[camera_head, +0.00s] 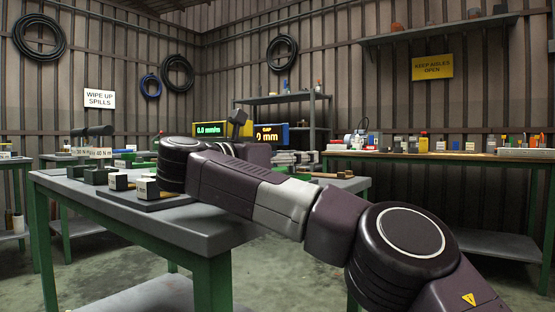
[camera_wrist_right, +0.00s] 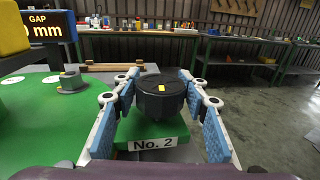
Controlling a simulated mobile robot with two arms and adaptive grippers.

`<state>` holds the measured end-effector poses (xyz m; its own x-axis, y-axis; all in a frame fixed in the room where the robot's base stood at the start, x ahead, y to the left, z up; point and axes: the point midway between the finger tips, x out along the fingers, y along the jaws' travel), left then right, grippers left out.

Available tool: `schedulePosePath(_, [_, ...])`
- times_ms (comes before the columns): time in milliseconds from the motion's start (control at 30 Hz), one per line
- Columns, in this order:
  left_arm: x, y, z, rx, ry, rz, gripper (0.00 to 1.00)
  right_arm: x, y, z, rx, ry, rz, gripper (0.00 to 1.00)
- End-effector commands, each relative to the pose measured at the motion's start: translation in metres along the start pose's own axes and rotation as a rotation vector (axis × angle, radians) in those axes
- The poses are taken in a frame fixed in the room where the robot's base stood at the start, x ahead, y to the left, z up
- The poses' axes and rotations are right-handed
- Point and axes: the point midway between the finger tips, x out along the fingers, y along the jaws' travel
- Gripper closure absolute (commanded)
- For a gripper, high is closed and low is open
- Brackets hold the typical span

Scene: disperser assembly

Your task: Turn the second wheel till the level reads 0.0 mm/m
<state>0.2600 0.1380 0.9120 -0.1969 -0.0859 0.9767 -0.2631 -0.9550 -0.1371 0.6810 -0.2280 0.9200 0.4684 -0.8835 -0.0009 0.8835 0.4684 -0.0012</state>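The second wheel (camera_wrist_right: 161,97) is a black round knob with a yellow mark on top. In the right wrist view it stands above a green block with a "No. 2" label (camera_wrist_right: 157,144). My right gripper (camera_wrist_right: 161,72) has its two blue-padded fingers on either side of this wheel, close to its rim; whether both pads touch it is not clear. The level display (camera_head: 208,130) in the head view reads 0.0 mm/m in green. In the head view my right arm hides the wheel. My left gripper is not in view.
A blue display marked GAP (camera_head: 271,135) stands beside the level display; its reading is partly cut off. Small labelled blocks (camera_head: 118,181) sit on the near left of the grey table (camera_head: 215,225). A grey round part (camera_wrist_right: 72,82) lies left of the right gripper.

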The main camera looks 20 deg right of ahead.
Motion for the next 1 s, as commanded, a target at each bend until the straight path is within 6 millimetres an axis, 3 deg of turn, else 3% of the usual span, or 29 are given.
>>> schedulePosePath(33, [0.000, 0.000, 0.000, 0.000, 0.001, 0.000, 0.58, -0.015, 0.001, 0.001, 0.000, -0.003, 0.005, 0.60])
schedulePosePath(200, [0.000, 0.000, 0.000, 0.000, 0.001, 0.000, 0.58, -0.042, 0.000, 0.003, 0.001, -0.007, 0.002, 0.60])
schedulePosePath(500, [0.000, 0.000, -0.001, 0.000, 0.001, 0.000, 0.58, -0.074, 0.000, 0.001, 0.000, -0.003, 0.001, 0.60])
schedulePosePath(1000, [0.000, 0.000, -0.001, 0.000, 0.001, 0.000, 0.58, -0.083, 0.000, -0.001, -0.001, 0.002, 0.000, 0.60])
